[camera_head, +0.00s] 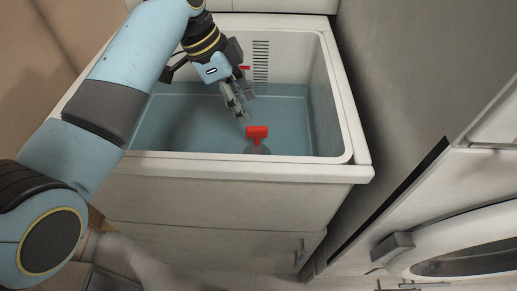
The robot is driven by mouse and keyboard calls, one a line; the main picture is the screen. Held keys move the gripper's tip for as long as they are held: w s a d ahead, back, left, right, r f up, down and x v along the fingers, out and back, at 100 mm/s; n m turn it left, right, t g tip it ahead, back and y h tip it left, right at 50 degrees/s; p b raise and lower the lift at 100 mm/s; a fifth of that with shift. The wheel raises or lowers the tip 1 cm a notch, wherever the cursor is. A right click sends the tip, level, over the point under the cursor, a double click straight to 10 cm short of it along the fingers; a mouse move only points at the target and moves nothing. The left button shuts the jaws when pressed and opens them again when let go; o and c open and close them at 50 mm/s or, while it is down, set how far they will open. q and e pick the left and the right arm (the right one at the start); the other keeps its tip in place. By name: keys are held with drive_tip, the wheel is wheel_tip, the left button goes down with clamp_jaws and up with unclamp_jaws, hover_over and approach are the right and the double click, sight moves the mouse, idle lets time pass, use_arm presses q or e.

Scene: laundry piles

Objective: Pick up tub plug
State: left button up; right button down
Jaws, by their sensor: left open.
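The tub plug (257,134) has a bright red T-shaped handle and stands upright in the tub, near its front wall. A darker round base shows at its foot, partly cut off by the tub's front rim. The white tub (240,162) holds bluish water or has a bluish floor. My left gripper (242,112) reaches down into the tub from the upper left. Its fingers are open and empty, just behind and to the left of the red handle, and seem apart from it. My right gripper is not in view.
A slotted overflow grille (261,62) and a small red piece (244,68) show at the tub's back wall. A grey side panel (400,70) stands close on the right. A round-doored machine (480,255) is at lower right. The tub's right half is clear.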

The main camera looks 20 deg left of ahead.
sight(254, 128)
use_arm(q)
drive_tip(key=x, duration=0.3)
drive_tip(key=shift+d+f, duration=0.1)
drive_tip(key=shift+f, duration=0.05)
drive_tip(key=x, duration=0.2)
drive_tip(key=s+b+x, duration=0.1)
drive_tip(key=x, duration=0.1)
drive_tip(key=shift+f, duration=0.3)
drive_tip(key=shift+w+d+f, duration=0.1)
drive_tip(key=shift+d+f, duration=0.1)
drive_tip(key=shift+f, duration=0.2)
clamp_jaws()
